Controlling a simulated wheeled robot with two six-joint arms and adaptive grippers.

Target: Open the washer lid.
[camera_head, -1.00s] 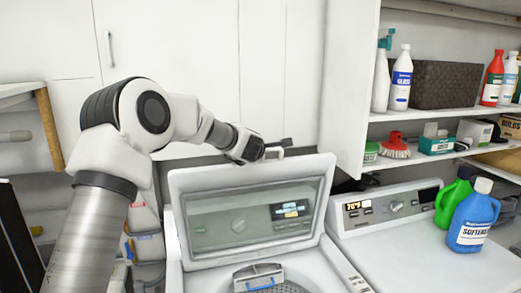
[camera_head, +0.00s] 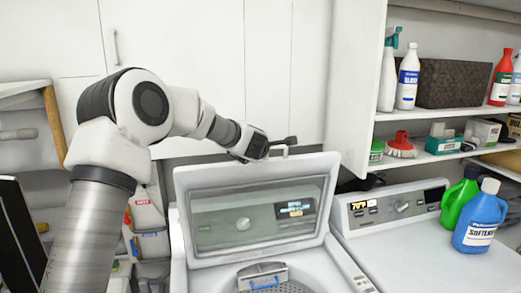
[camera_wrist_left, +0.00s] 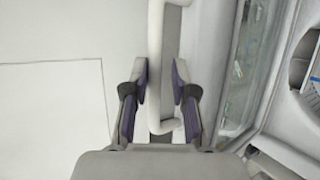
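The washer lid (camera_head: 205,215) is a white frame with a glass window, and it stands raised and steep above the washer (camera_head: 200,281). The open tub shows below it. My left gripper (camera_head: 285,146) is at the lid's top edge. In the left wrist view, the white lid handle (camera_wrist_left: 155,40) runs between the two purple-padded fingers of my left gripper (camera_wrist_left: 161,85). The fingers are apart, with a gap beside the handle, so they are around it rather than clamped. My right gripper is in neither view.
A second white machine (camera_head: 400,265) stands at right, carrying a blue softener bottle (camera_head: 480,215) and a green bottle (camera_head: 456,200). Shelves above hold bottles, a dark basket (camera_head: 453,80) and a red brush (camera_head: 401,143). White cabinet doors (camera_head: 200,40) stand close behind the lid.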

